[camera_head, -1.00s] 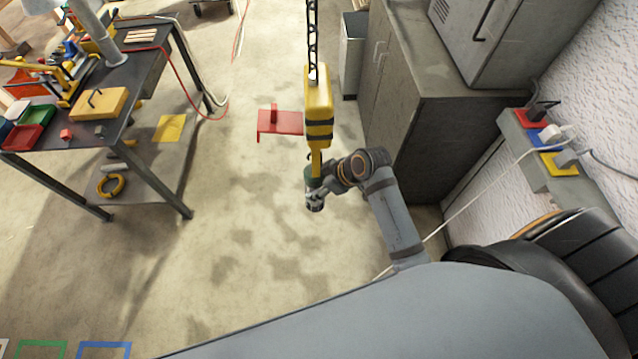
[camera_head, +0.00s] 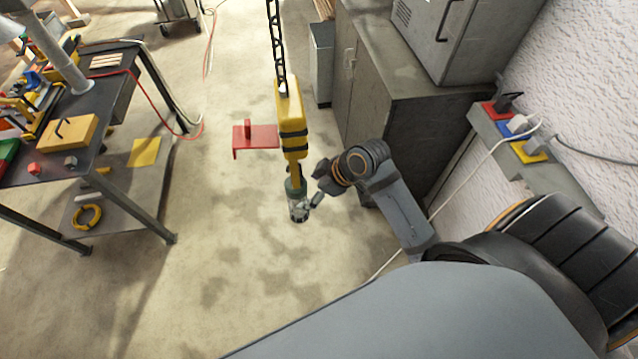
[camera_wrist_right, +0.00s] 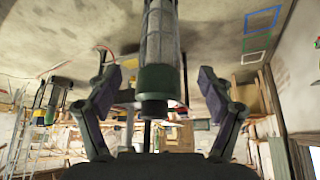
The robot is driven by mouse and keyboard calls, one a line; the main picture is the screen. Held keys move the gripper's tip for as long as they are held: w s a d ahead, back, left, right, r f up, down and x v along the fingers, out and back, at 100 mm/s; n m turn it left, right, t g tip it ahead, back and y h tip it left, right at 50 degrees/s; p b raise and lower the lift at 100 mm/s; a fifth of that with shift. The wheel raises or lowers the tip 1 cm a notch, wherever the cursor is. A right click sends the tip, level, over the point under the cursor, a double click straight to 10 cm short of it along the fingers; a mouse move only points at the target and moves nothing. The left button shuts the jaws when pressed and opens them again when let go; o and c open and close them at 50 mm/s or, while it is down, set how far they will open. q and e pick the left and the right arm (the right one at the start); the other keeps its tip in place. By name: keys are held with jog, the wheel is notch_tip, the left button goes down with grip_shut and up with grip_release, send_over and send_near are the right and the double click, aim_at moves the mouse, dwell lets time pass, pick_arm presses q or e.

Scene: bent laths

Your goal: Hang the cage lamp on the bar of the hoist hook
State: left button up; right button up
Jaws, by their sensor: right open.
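The cage lamp (camera_head: 298,206), with a green cap and a clear caged body, is directly below the yellow hoist block (camera_head: 291,115). It looks upright and hangs under the hoist hook (camera_head: 293,172); the exact contact at the bar is too small to tell. My right gripper (camera_head: 315,192) is open just right of the lamp. In the right wrist view the lamp (camera_wrist_right: 160,50) stands between my spread fingers (camera_wrist_right: 157,80), with a gap on both sides, its green cap toward the bottom of the picture. My left gripper is not in view.
A red stand (camera_head: 256,137) is behind the hoist. A metal workbench (camera_head: 110,110) is at left.

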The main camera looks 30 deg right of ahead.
jog(key=shift+v, duration=2.95)
jog(key=shift+s, duration=0.1)
